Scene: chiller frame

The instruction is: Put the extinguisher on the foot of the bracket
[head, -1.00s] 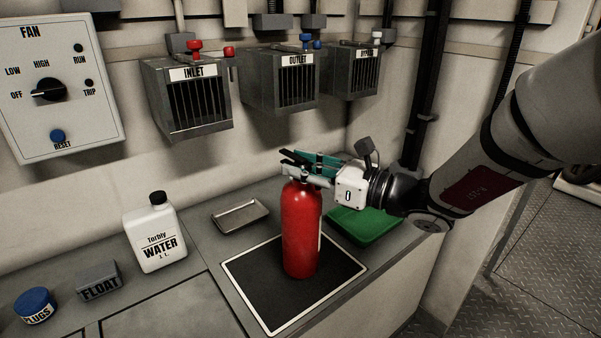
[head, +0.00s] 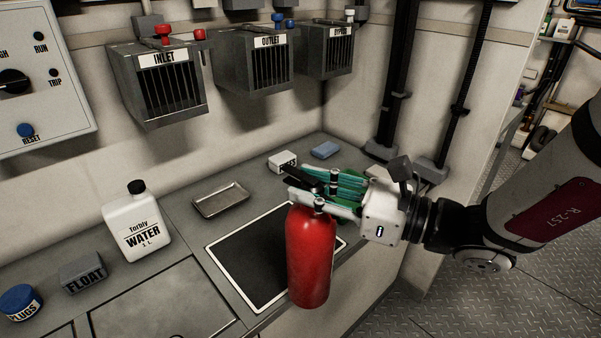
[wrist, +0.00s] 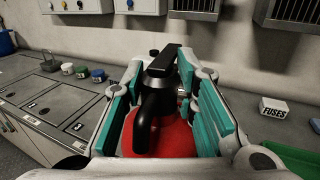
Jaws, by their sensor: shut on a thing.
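The red extinguisher (head: 311,255) is upright at the front right of the black white-edged mat (head: 248,262) in the head view. My gripper (head: 320,186) reaches in from the right and is shut on its top, around the neck and black handle. In the wrist view, the extinguisher's black head (wrist: 160,75) and red shoulder sit between the teal finger pads of my gripper (wrist: 165,95). The extinguisher's base overlaps the mat's edge; I cannot tell for sure how far it hangs above the counter. I cannot make out the bracket or its foot in either view.
A metal tray (head: 221,200), a white water jug (head: 137,228) and a grey float block (head: 84,273) stand left on the counter. A fuses box (wrist: 274,107) and a green tray (wrist: 295,158) lie to the right in the wrist view. Grilled boxes (head: 160,85) hang above.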

